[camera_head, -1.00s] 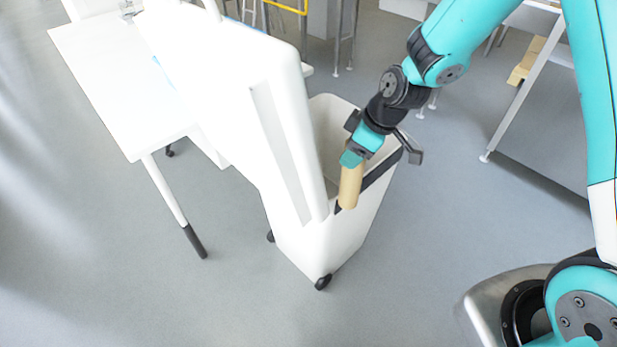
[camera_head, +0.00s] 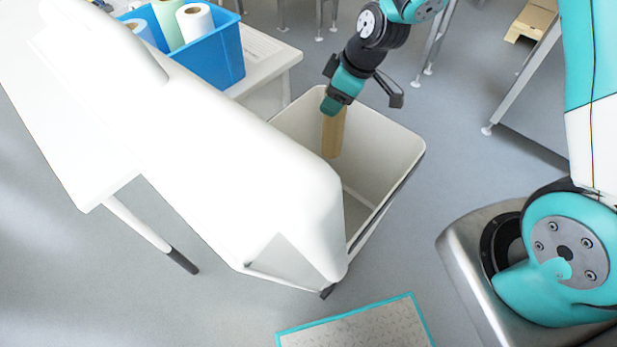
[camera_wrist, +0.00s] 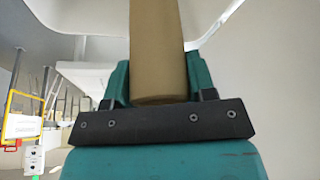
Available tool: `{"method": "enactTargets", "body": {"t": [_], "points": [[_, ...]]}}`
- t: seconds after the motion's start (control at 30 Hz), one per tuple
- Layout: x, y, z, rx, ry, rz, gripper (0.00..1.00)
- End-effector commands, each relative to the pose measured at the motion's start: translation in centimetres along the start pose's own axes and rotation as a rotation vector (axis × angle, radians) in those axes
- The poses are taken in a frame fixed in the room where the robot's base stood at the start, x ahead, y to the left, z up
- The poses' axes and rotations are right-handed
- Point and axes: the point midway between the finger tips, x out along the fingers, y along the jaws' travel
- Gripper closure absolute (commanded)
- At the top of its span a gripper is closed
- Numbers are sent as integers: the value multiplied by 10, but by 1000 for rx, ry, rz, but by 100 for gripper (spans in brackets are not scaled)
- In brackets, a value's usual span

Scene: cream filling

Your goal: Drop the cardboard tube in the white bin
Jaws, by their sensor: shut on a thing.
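The brown cardboard tube (camera_head: 334,135) hangs from my gripper (camera_head: 331,108), upright, over the open mouth of the white bin (camera_head: 395,135). Its lower end shows against the inside of the bin. In the wrist view the tube (camera_wrist: 157,50) sits between the two teal fingers of my gripper (camera_wrist: 158,85), which is shut on it. The bin's near left part is hidden behind a large white body in the head view.
A large white rounded body (camera_head: 200,140) covers the left middle. A blue crate (camera_head: 222,55) with rolls stands on a white table (camera_head: 270,62) behind the bin. A teal-edged mat (camera_head: 360,325) lies on the floor in front.

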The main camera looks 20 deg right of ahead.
Motion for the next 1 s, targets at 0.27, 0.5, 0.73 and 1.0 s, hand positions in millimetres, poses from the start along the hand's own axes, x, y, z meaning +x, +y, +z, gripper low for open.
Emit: {"method": "enactTargets", "body": {"t": [0.27, 0.5, 0.73, 1.0], "points": [[16, -2, 4, -4, -1, -3, 83], [44, -1, 16, -2, 0, -1, 83], [57, 0, 23, -1, 0, 0, 83], [55, 0, 23, 0, 0, 0, 42]]}}
